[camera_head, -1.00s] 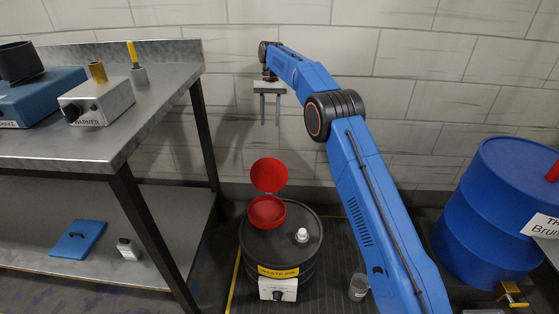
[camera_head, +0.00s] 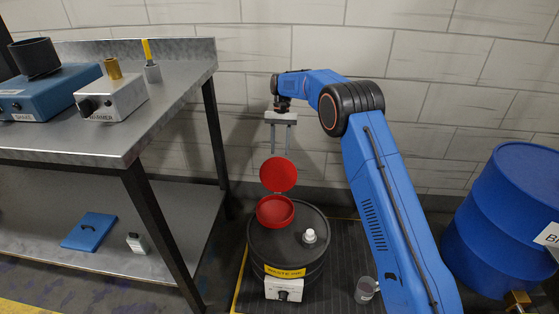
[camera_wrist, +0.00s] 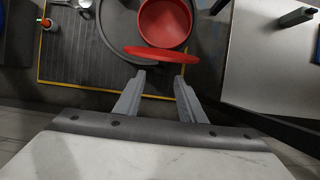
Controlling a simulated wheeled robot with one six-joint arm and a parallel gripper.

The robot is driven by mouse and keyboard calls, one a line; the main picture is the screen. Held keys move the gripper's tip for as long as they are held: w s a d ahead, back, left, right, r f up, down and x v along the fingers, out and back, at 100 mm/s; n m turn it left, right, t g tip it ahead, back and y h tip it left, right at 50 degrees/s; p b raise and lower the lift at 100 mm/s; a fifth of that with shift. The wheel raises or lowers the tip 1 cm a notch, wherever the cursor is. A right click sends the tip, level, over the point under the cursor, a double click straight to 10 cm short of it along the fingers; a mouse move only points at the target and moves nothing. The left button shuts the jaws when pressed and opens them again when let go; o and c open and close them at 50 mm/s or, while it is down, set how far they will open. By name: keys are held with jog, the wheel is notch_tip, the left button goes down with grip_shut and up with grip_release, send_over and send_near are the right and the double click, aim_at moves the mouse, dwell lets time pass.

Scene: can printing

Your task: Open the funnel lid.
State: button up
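The red funnel (camera_head: 275,212) sits on top of the black waste drum (camera_head: 290,238). Its round red lid (camera_head: 278,174) stands raised, hinged at the back of the funnel, so the funnel's mouth is uncovered. My gripper (camera_head: 279,152) hangs with its fingers pointing down, above and just behind the raised lid. In the wrist view the lid (camera_wrist: 162,55) shows nearly edge-on, beyond the fingertips, with the open funnel (camera_wrist: 165,22) behind it. My gripper's two fingers (camera_wrist: 160,78) are apart with nothing between them.
A metal workbench (camera_head: 170,110) with a lower shelf stands at the left. A blue barrel (camera_head: 505,215) stands at the right. A white bottle cap (camera_head: 309,236) is on the drum, and a clear beaker (camera_head: 365,289) stands on the floor mat beside it.

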aim_at(280, 159)
jog(key=shift+x, duration=2.75)
grip_shut()
